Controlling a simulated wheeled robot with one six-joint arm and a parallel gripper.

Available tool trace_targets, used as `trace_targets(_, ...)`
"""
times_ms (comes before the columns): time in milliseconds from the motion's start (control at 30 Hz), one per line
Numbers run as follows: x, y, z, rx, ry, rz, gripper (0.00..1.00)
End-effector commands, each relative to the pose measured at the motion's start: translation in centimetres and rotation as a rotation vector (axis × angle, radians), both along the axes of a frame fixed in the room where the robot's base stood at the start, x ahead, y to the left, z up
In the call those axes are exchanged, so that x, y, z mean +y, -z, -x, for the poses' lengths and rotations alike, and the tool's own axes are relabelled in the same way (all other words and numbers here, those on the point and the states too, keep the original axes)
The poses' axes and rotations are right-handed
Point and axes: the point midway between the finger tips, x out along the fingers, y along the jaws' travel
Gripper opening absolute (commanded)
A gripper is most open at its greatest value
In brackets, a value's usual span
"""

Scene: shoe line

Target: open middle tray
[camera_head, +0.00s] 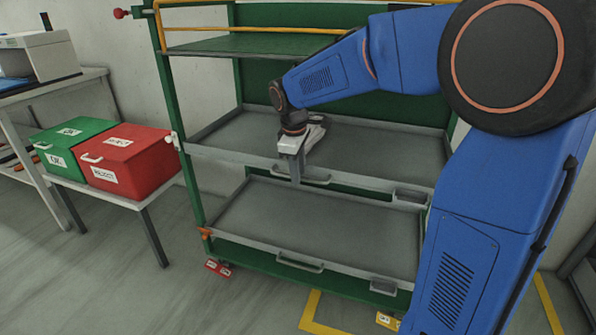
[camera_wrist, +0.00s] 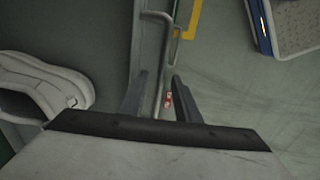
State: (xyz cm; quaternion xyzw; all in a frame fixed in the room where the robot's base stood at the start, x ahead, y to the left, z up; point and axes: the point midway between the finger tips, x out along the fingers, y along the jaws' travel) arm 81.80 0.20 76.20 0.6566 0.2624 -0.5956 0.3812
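The middle tray (camera_head: 380,150) is a grey, shallow tray in a green-framed rack, its front edge about level with the frame's front post. Its thin bar handle (camera_head: 316,179) sits on the front wall. My gripper (camera_head: 296,176) points down at this handle. In the wrist view, the handle (camera_wrist: 167,50) runs between my two fingers (camera_wrist: 160,98), with gaps showing beside it. My gripper is open. A whitish shoe-like object (camera_wrist: 40,85) lies on the tray to the left; in the head view my gripper partly covers it.
A lower grey tray (camera_head: 250,215) with its own handle (camera_head: 300,264) is beneath. A green top shelf (camera_head: 250,45) with a yellow rail is above. Green (camera_head: 70,140) and red (camera_head: 125,155) boxes stand on a side table at left. The floor in front is mostly clear.

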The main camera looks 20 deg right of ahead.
Motion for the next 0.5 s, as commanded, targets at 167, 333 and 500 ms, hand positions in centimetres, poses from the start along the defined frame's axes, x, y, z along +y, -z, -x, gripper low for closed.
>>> trace_targets(167,0.00,-0.02,0.00,0.000,0.000,0.000,0.13)
trace_targets(333,0.01,-0.03,0.00,0.000,0.000,0.000,0.00)
trace_targets(500,0.17,-0.05,0.20,0.000,-0.001,-0.001,0.00)
